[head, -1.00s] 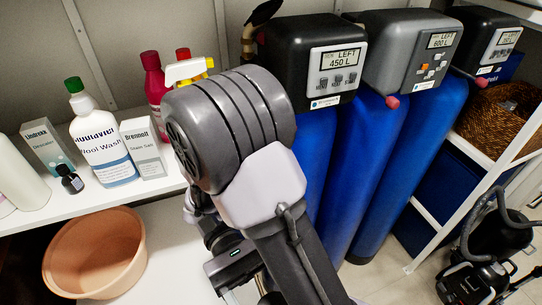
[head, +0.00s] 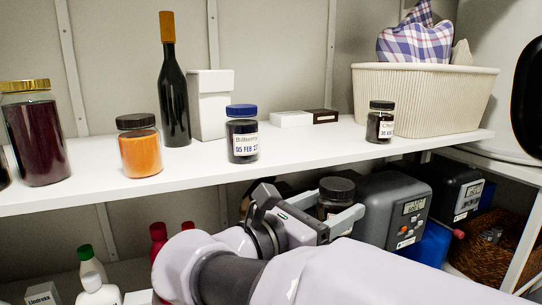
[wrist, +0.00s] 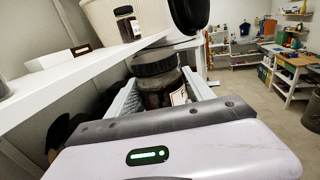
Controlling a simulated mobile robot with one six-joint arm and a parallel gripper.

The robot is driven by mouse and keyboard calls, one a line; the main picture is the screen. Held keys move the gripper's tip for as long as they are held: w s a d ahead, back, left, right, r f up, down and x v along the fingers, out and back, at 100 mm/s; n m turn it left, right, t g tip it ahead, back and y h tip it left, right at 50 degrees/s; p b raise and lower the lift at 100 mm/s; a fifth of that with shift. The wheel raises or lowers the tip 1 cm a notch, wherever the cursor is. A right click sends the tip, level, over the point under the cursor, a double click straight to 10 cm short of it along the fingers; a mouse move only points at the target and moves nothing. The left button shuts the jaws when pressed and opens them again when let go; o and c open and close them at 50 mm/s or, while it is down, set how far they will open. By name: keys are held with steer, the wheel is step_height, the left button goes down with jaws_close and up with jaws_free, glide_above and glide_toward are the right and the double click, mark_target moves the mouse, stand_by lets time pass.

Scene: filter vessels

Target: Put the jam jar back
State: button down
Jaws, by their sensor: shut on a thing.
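My gripper (head: 338,212) is shut on a jam jar (head: 336,187) with a dark, ribbed lid. The jar hangs roughly upright below the front edge of the white upper shelf (head: 215,176), apart from it. In the wrist view the held jar (wrist: 158,88) sits between both fingers, and part of a white label shows on its right side. The label's text cannot be read. On the shelf stand a blue-lidded dark jar (head: 242,140) labelled "Bilberry", a black-lidded orange jar (head: 140,152), a gold-lidded dark red jar (head: 38,140) and a small dark-lidded jar (head: 380,126).
A wine bottle (head: 174,100), a white container (head: 210,110) and small flat boxes (head: 292,119) stand further back. A ribbed basket (head: 430,100) fills the right end. The shelf front between the blue-lidded and small jars is clear. Water softener heads (head: 385,205) stand below the shelf.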

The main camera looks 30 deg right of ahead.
step_height(320, 180, up, 16)
steer(key=s+d+n+t+y+p, duration=0.1)
steer(key=d+n+t+p, duration=0.1)
steer(key=t, duration=0.1)
steer(key=w+d+p, duration=0.1)
steer(key=w+d, duration=0.1)
steer(key=w, duration=0.2)
steer(key=w+d+f+p, duration=0.1)
steer(key=w+d, duration=0.1)
steer(key=w, duration=0.3)
steer(key=w+d+p, duration=0.2)
steer(key=w, duration=0.3)
steer(key=shift+w+f, duration=0.1)
steer(key=shift+f, duration=0.3)
step_height(320, 180, down, 4)
steer(key=shift+w+r, duration=0.1)
steer(key=shift+r, duration=0.05)
steer(key=c, duration=0.7)
jaws_free()
steer(key=shift+c, duration=0.2)
steer(key=o, duration=0.4)
steer(key=shift+c, duration=0.2)
